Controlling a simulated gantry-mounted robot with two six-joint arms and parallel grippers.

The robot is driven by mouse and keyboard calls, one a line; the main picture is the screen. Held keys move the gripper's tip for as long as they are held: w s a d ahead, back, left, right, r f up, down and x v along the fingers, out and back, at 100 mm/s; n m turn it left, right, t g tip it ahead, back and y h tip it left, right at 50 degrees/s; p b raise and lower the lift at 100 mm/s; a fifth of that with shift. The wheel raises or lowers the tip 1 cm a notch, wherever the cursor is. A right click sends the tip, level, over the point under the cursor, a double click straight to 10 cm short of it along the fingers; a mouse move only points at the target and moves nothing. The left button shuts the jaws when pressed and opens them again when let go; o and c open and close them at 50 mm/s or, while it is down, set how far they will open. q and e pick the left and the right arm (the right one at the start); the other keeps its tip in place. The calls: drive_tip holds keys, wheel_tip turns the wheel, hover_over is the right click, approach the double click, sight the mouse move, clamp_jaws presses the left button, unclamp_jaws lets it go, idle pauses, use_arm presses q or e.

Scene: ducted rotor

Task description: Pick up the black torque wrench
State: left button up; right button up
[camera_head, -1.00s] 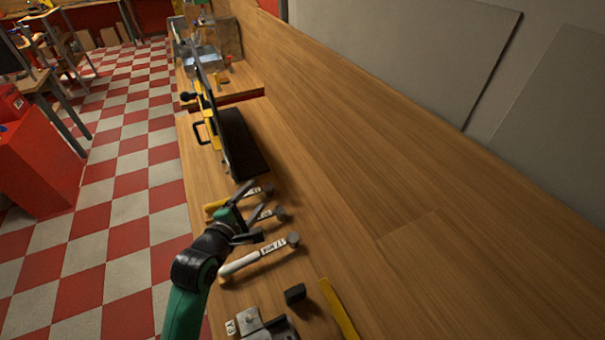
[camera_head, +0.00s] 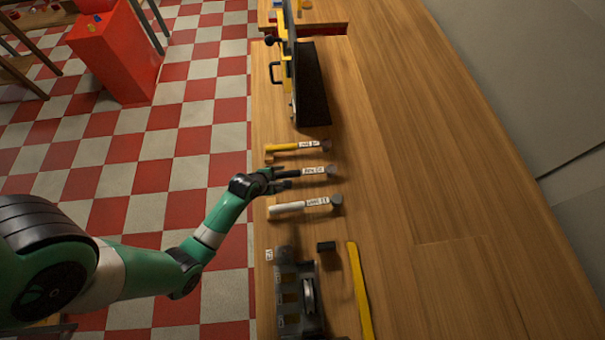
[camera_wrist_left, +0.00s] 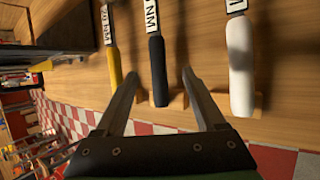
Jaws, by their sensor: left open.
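The black torque wrench (camera_head: 314,171) lies across the bench between the yellow-handled wrench (camera_head: 284,147) and the white-handled wrench (camera_head: 291,208). It has a white label, and its head points right. My left gripper (camera_head: 283,180) is open at its handle end, partly covering the handle. In the left wrist view, the black handle (camera_wrist_left: 158,70) shows between the two spread fingers of my left gripper (camera_wrist_left: 159,78), apart from both. The yellow handle (camera_wrist_left: 114,65) lies to the left and the white handle (camera_wrist_left: 241,65) to the right. My right gripper is not in view.
A dark metal fixture (camera_head: 290,300), a small black block (camera_head: 326,246) and a yellow strip (camera_head: 360,290) lie on the near bench. A yellow-and-black case (camera_head: 311,85) stands beyond the wrenches. The bench to the right (camera_head: 430,170) is clear.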

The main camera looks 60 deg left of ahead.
sight(289, 174)
use_arm(q)
drive_tip(key=x, duration=0.4)
drive_tip(key=shift+r+b, duration=0.1)
drive_tip(key=shift+b, duration=0.25)
drive_tip(key=b+x, duration=0.2)
drive_tip(key=x, duration=0.3)
drive_tip(key=shift+a, duration=0.25)
clamp_jaws()
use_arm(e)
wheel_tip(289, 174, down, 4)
